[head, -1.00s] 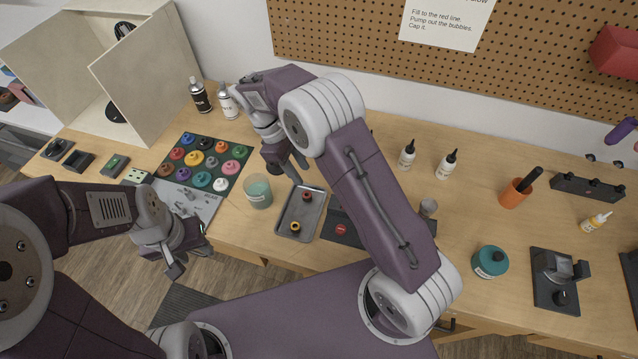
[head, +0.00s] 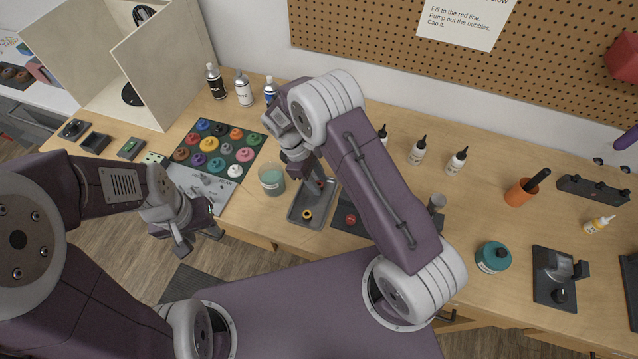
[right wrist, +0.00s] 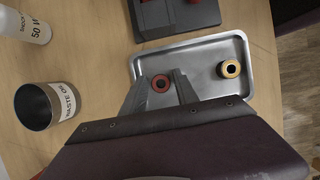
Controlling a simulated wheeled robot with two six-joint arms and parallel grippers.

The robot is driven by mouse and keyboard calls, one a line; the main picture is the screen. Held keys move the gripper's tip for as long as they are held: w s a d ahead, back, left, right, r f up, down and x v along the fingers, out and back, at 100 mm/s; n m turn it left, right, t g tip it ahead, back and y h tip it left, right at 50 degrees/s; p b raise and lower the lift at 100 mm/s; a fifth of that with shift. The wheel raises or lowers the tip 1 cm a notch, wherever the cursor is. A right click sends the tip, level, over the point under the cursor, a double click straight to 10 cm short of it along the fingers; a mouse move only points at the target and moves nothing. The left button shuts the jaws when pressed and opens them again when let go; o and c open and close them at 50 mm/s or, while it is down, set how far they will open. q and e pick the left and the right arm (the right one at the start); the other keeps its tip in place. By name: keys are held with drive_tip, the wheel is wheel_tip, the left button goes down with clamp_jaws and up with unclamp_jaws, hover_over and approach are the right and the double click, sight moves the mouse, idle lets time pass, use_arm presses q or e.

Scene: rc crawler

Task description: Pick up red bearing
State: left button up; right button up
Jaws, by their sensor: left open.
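The red bearing (right wrist: 161,83) lies in the grey metal tray (right wrist: 205,43) in the right wrist view. A yellow bearing (right wrist: 229,69) lies in the same tray and also shows in the head view (head: 307,214). In the head view my right gripper (head: 311,178) partly hides the tray's far part. My left gripper (head: 197,241) is open and empty in front of the bench edge.
A dark block with a red part (head: 350,218) stands right of the tray. A metal waste cup (right wrist: 48,103) and a white bottle (right wrist: 27,25) stand near the tray in the right wrist view.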

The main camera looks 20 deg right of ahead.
drive_tip(key=shift+a, duration=0.1)
clamp_jaws()
drive_tip(key=shift+r, duration=0.15)
wheel_tip(320, 180, up, 4)
drive_tip(key=shift+f+b, duration=0.15)
drive_tip(key=shift+b, duration=0.4)
drive_tip(key=s+r+b, duration=0.1)
drive_tip(key=s+r, duration=0.6)
drive_tip(key=s, duration=0.4)
drive_tip(key=shift+s+b, duration=0.35)
drive_tip(key=shift+b, duration=0.05)
